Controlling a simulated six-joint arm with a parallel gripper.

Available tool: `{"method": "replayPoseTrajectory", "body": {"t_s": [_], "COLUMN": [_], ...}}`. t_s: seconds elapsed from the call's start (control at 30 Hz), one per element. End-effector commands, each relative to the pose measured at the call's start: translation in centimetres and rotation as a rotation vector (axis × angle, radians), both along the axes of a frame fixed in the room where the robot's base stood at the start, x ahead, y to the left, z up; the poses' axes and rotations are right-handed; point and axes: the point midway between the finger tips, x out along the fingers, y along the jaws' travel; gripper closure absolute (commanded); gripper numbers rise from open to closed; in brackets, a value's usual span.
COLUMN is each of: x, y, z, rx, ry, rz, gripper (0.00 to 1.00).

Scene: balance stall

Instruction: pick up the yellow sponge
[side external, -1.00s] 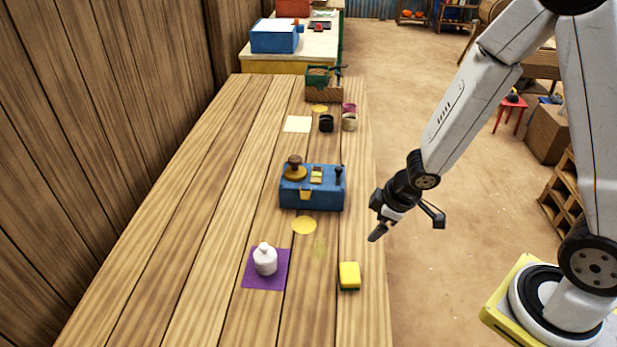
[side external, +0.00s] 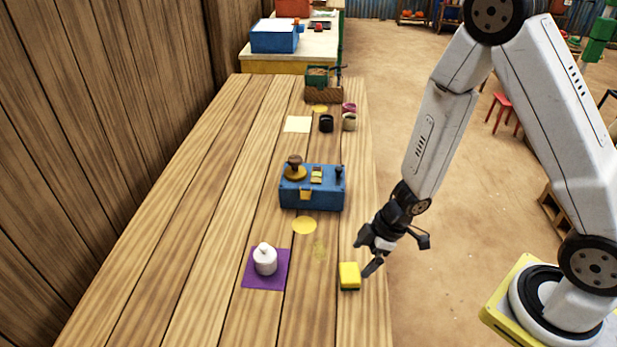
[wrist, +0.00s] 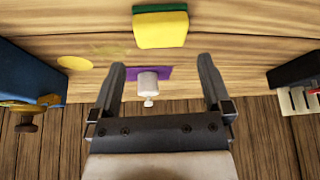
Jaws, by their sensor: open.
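The yellow sponge (side external: 349,275) lies on the wooden table near its right edge, with a dark green layer on its underside. In the wrist view the sponge (wrist: 161,28) is at the top middle, beyond the fingertips and between their lines. My gripper (side external: 366,258) is open and empty, just above and to the right of the sponge in the side view. Its two fingers (wrist: 162,72) show wide apart in the wrist view. I see no contact with the sponge.
A blue box (side external: 312,198) with a wooden knob stands farther back. Yellow discs (side external: 304,225) lie on the table (side external: 210,230). Dark and pale cups (side external: 326,124) are at the back.

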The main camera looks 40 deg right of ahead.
Motion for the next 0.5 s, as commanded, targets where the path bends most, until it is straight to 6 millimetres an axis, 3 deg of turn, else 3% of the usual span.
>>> {"method": "replayPoseTrajectory", "body": {"t_s": [0.5], "x": [0.31], "y": [0.47], "z": [-1.33], "rx": [-0.001], "ry": [0.0], "rz": [0.0], "gripper": [0.0]}}
